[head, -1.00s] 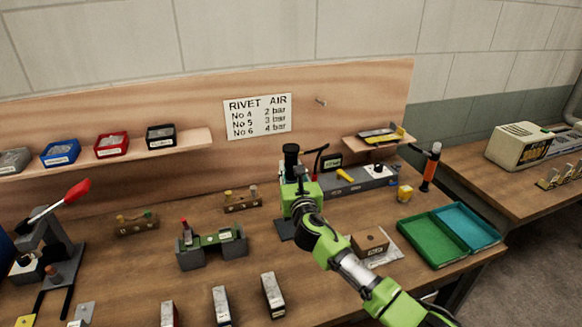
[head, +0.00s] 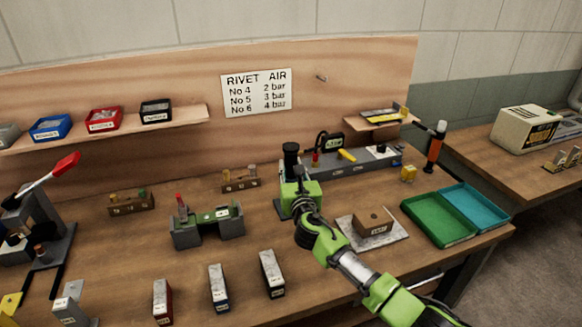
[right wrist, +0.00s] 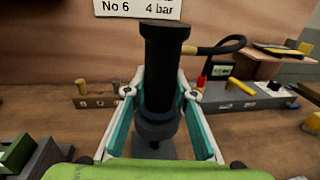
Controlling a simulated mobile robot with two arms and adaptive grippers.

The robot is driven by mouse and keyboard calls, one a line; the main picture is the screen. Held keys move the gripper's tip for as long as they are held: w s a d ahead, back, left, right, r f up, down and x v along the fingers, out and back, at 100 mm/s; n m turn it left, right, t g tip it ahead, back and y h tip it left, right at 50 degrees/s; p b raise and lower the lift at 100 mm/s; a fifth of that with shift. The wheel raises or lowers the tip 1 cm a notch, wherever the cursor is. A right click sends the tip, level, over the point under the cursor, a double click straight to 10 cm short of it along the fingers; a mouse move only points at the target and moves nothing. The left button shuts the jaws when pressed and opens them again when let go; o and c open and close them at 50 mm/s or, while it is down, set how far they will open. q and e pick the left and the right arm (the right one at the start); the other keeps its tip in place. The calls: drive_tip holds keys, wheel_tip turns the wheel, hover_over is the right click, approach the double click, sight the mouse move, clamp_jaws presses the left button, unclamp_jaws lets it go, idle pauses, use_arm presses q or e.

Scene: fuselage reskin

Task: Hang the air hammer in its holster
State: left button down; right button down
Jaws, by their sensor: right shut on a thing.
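The black cylindrical air hammer (head: 291,158) stands upright in my right gripper (head: 298,188), near the middle of the head view. In the right wrist view the hammer (right wrist: 163,70) is between the two teal-sided fingers of the gripper (right wrist: 160,97), which is shut on it. A dark hose curves from its top to the right. A dark grey ring (right wrist: 157,130) shows around its lower end, above a dark plate (head: 282,210) on the bench; this looks like the holster. I cannot tell how deep the hammer sits in it. My left gripper is not in view.
A grey rail unit (head: 352,164) stands behind to the right, a green fixture (head: 208,226) to the left, and a small rack (head: 240,181) behind. A brown block (head: 373,221) lies right of the gripper. Green (head: 437,222) and teal trays are farther right.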

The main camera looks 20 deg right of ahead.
drive_tip(key=shift+r, duration=0.25)
drive_tip(key=c, duration=1.6)
unclamp_jaws()
drive_tip(key=shift+s, duration=0.1)
